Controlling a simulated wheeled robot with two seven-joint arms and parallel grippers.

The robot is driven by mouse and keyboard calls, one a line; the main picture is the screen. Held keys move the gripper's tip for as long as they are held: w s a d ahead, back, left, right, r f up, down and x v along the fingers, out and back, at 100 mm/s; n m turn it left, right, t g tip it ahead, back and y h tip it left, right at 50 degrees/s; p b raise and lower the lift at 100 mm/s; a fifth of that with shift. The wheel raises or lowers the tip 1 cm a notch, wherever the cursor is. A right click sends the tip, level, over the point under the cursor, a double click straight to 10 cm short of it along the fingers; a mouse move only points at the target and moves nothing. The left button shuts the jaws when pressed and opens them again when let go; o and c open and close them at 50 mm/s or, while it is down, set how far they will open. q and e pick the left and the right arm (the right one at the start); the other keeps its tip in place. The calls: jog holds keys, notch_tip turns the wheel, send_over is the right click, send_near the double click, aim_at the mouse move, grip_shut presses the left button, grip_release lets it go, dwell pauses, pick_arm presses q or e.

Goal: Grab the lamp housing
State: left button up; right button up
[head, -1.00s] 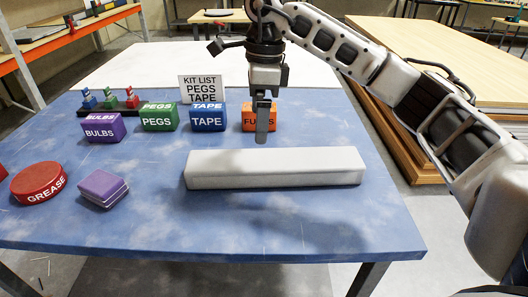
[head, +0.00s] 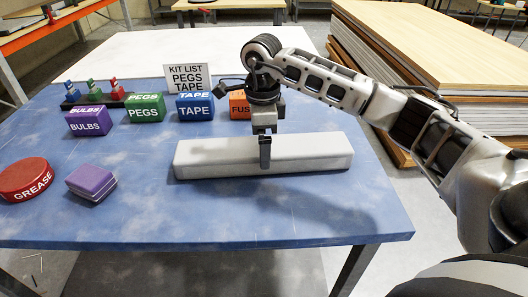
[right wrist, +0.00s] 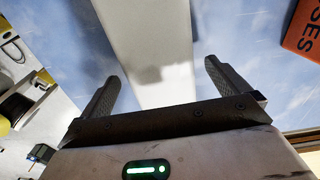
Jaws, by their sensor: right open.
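The lamp housing, a long pale grey bar (head: 315,155), lies flat across the blue table. My right gripper (head: 265,152) is at the middle of the bar, pointing down, with one finger showing against its near side. In the right wrist view the bar (right wrist: 150,40) runs away between the two spread fingers of the gripper (right wrist: 163,88), with a gap on each side. The gripper is open and holds nothing. The far finger is hidden in the head view. My left gripper is not in view.
Behind the bar stand the orange fuses box (head: 239,105), blue tape box (head: 195,108), green pegs box (head: 145,109), purple bulbs box (head: 89,122) and kit list sign (head: 188,77). A purple block (head: 91,183) and red grease tin (head: 25,181) lie left. The front of the table is clear.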

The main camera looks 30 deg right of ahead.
jog(key=shift+s+d+f, duration=0.1)
jog(key=shift+f, duration=1.45)
jog(key=c, duration=1.1)
jog(key=shift+c, duration=0.4)
jog(key=shift+r, duration=0.15)
